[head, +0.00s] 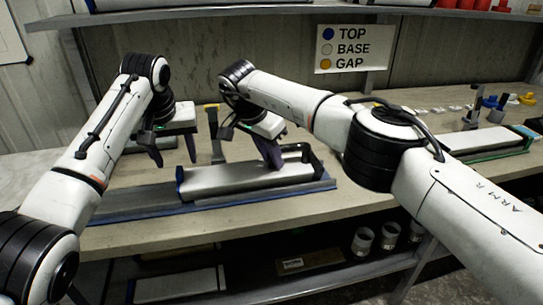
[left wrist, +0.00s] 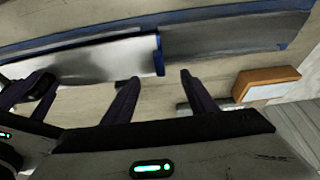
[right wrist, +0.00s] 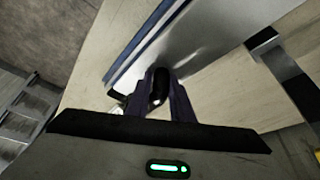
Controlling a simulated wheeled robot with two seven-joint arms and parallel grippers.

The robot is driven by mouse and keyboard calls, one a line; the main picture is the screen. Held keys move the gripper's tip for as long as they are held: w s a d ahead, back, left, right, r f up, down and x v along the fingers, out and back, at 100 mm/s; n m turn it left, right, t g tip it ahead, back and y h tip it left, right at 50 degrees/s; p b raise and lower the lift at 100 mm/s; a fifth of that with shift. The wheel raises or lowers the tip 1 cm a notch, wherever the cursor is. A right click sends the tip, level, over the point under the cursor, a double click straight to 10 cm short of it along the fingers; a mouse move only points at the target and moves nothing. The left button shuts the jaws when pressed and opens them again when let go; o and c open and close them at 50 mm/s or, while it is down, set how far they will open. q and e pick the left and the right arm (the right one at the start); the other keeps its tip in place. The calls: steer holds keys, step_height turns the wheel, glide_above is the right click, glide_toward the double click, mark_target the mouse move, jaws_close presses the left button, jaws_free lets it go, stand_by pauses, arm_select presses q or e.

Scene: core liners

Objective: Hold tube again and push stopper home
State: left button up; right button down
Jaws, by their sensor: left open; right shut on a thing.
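The pale grey tube (head: 245,177) lies in a long blue-edged tray (head: 130,205) on the bench. A blue band or cap marks its left end (head: 180,178); this also shows in the left wrist view (left wrist: 158,55). My left gripper (head: 172,152) is open and empty, behind that end, with its fingers (left wrist: 160,92) apart from the tube. My right gripper (head: 268,155) is at the tube's back side, right of its middle. In the right wrist view its fingers are shut on a small dark piece (right wrist: 160,86); I cannot tell whether this is the stopper.
A black bracket (head: 318,160) stands at the tube's right end. A yellow-topped post (head: 214,130) rises between my grippers. A second tray with green edges (head: 500,148) and several small parts lie on the right. The bench front is clear.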

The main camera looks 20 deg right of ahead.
mark_target(258, 176)
arm_select(q)
steer(key=shift+r, duration=2.25)
arm_select(e)
steer(key=c, duration=1.5)
jaws_free()
steer(key=shift+o, duration=0.2)
steer(key=shift+r, duration=0.15)
steer(key=v, duration=1.2)
